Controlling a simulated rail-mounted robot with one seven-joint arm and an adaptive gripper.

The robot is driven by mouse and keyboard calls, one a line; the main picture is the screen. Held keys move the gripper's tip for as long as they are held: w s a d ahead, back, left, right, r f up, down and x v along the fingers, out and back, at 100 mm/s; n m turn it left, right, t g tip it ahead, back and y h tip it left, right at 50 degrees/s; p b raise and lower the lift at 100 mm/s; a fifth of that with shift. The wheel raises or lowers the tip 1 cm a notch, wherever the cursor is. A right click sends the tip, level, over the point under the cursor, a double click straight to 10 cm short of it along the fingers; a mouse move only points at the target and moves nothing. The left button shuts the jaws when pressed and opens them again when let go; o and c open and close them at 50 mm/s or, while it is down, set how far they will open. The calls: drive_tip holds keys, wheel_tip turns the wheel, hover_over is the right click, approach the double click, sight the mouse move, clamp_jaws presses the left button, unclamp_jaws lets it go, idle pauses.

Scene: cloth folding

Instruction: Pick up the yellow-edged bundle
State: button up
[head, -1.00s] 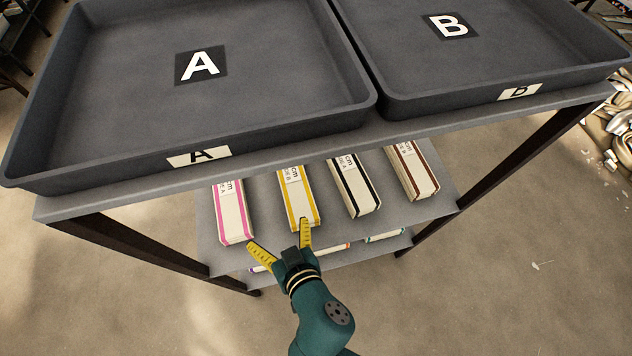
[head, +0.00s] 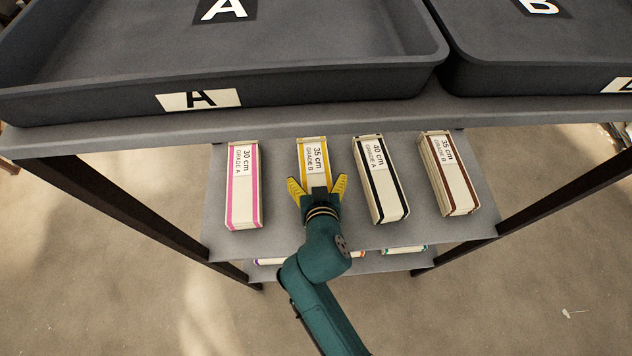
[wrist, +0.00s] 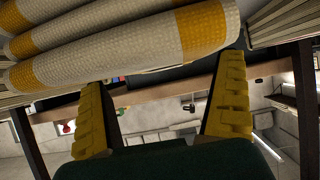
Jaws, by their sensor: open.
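The yellow-edged bundle (head: 313,160) lies on the middle shelf, between the pink-edged and black-edged bundles. Its label reads 35 cm, Grade B. My gripper (head: 318,186) is open at the bundle's near end, with one yellow finger toward each side of it. In the wrist view the folded white and yellow layers of the bundle (wrist: 120,45) fill the top, just beyond the open fingers of my gripper (wrist: 165,100). The fingers look empty. The bundle's near end is partly hidden behind my gripper in the head view.
The pink-edged bundle (head: 244,190) is at left; the black-edged (head: 382,185) and brown-edged (head: 448,175) bundles are at right. Tray A (head: 300,85) and tray B (head: 540,70) overhang on the top shelf. A lower shelf holds more bundles. Dark legs stand at both sides.

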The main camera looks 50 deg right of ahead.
drive_tip(key=shift+x, duration=1.2)
drive_tip(key=shift+s+a+r, duration=0.1)
drive_tip(key=c, duration=1.1)
drive_tip(key=shift+o, duration=0.2)
